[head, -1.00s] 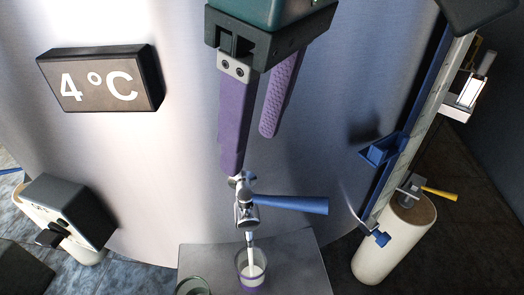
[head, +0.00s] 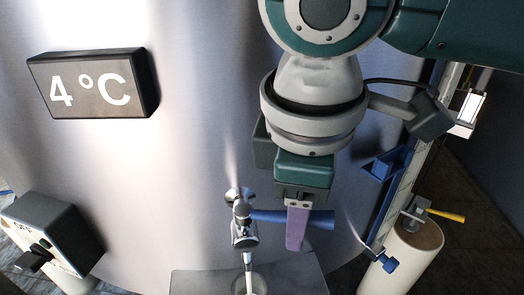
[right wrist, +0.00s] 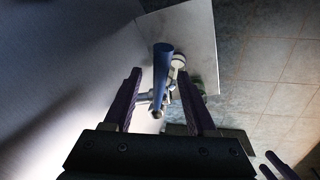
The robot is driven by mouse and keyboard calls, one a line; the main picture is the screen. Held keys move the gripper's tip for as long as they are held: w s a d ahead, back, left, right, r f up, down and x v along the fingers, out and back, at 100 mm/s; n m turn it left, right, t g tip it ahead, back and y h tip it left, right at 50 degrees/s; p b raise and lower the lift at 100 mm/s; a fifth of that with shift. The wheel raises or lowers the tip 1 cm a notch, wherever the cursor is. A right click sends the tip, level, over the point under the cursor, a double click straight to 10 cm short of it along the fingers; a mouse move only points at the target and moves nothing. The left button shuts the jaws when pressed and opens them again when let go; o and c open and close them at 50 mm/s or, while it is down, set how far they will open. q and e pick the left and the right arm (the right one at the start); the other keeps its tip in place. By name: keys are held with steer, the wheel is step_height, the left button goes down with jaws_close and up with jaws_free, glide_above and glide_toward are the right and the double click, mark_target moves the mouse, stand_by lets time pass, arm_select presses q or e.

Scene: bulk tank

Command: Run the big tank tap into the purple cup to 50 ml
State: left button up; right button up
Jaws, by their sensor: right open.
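The tap (head: 243,226) on the big tank (head: 190,150) has its blue handle (head: 270,215) pointing right. The milk level cannot be read. My right gripper (head: 297,240) is at the handle with one purple finger in front of it. In the right wrist view my open fingers (right wrist: 160,85) stand either side of the blue handle (right wrist: 163,68); contact cannot be told.
A metal shelf (head: 190,284) stands below the tap. A 4°C display (head: 95,84) is at the left, above a switch box (head: 52,235). At the right are a blue-edged gauge (head: 385,200) and a white cylinder with a yellow-handled tap (head: 445,214).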

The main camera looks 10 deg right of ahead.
jaws_close()
stand_by(0.5)
stand_by(0.9)
